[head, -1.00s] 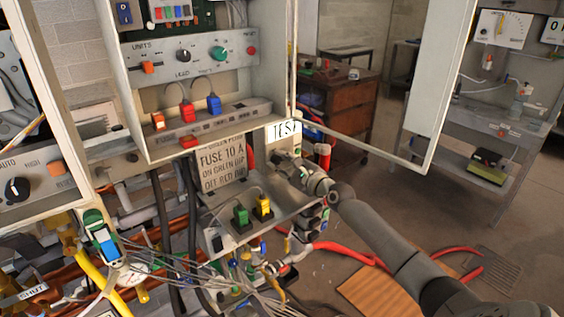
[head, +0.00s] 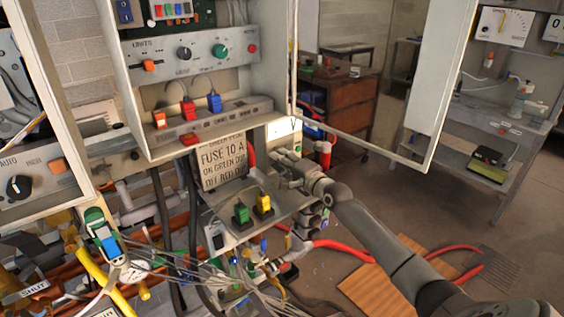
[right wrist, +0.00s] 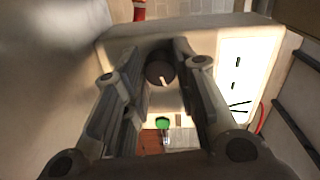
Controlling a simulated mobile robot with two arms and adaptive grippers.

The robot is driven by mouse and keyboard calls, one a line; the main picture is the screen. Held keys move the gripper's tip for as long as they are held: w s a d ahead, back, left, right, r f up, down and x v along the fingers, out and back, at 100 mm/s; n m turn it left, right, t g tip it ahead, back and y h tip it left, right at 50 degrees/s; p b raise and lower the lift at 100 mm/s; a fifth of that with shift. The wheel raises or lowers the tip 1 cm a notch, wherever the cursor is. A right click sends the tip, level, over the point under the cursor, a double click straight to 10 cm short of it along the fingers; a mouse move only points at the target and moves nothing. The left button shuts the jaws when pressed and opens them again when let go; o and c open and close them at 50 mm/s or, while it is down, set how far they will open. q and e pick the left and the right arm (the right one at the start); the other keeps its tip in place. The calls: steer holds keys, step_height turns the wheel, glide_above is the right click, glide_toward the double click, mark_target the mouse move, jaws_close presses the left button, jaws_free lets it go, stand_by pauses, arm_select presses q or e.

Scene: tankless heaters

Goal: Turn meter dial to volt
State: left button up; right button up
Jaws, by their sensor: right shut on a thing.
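The meter is a pale grey box (right wrist: 115,45) with a white face (right wrist: 236,75) in the right wrist view. Its dial (right wrist: 160,74) is a dark round knob with a light pointer mark, tilted slightly off the vertical of the picture. My right gripper (right wrist: 166,60) is shut on the dial, one finger on each side. In the head view my right gripper (head: 284,165) is at the meter's pale housing (head: 282,131), below the open cabinet, and hides the dial. The dial's lettering cannot be read. My left gripper is not in view.
The cabinet's open door (head: 440,85) hangs right of the meter. A fuse sign (head: 222,163) is just left of my right gripper. Green (head: 241,212) and yellow (head: 263,204) plugs stand on a ledge below. Loose wires (head: 185,268) lie at lower left. Floor at right is open.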

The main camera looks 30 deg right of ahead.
steer(key=shift+f+n, duration=0.1)
steer(key=shift+n, duration=1)
steer(key=o, duration=1)
steer(key=shift+a, duration=0.1)
steer(key=s, duration=1.2)
steer(key=shift+d+r, duration=0.3)
steer(key=shift+d, duration=0.05)
